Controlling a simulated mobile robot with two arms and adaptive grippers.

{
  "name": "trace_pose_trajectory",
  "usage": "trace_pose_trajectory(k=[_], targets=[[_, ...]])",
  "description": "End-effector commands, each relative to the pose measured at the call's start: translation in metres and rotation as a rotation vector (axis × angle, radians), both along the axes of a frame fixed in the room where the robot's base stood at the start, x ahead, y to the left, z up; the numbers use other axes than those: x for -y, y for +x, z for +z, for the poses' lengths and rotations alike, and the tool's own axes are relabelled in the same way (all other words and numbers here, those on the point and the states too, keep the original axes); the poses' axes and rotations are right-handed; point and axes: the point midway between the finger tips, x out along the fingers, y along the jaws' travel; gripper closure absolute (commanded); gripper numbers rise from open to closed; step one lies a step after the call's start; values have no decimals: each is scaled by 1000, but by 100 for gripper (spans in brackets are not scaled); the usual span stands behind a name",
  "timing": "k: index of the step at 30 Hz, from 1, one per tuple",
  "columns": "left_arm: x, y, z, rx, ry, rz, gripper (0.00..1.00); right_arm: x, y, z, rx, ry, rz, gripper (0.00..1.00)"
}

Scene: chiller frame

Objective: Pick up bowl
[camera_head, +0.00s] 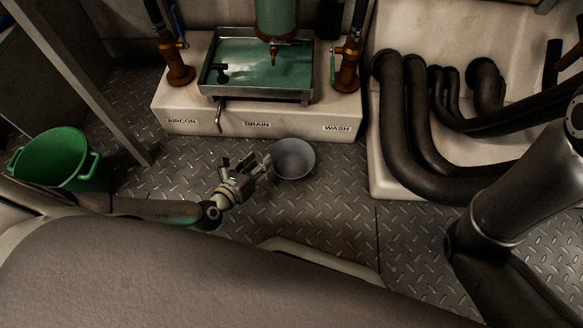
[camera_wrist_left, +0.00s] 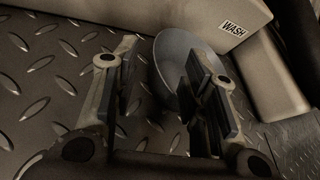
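The bowl (camera_head: 293,158) is grey-blue and round, and sits on the metal floor in front of the white plinth. My left gripper (camera_head: 265,165) is just left of the bowl, its fingers pointing toward it. In the left wrist view the gripper (camera_wrist_left: 160,75) is open, with a clear gap between its fingers. There the bowl (camera_wrist_left: 172,62) lies beyond the fingertips; its left rim shows in the gap and the right finger hides part of it. I cannot tell whether a finger touches it. My right gripper is not in view.
The plinth (camera_head: 190,125) labelled AIRCON, DRAIN and WASH stands behind the bowl, with a green-lined tray (camera_head: 235,75) on it. A green bucket (camera_head: 55,155) stands at left. Dark pipes (camera_head: 395,130) curve at right. Treadplate floor (camera_head: 325,210) is clear in front of the bowl.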

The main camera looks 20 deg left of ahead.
Motion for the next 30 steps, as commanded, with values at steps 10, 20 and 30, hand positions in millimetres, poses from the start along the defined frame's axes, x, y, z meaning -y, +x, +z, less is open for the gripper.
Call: trace_pose_trajectory(k=[10, 20, 30], targets=[[8, 42, -18, 1, -1, 0, 60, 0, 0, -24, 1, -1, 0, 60], [16, 70, -35, 2, -2, 0, 60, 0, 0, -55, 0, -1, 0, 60], [19, 90, -38, 0, -2, 1, 60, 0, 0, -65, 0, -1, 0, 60]])
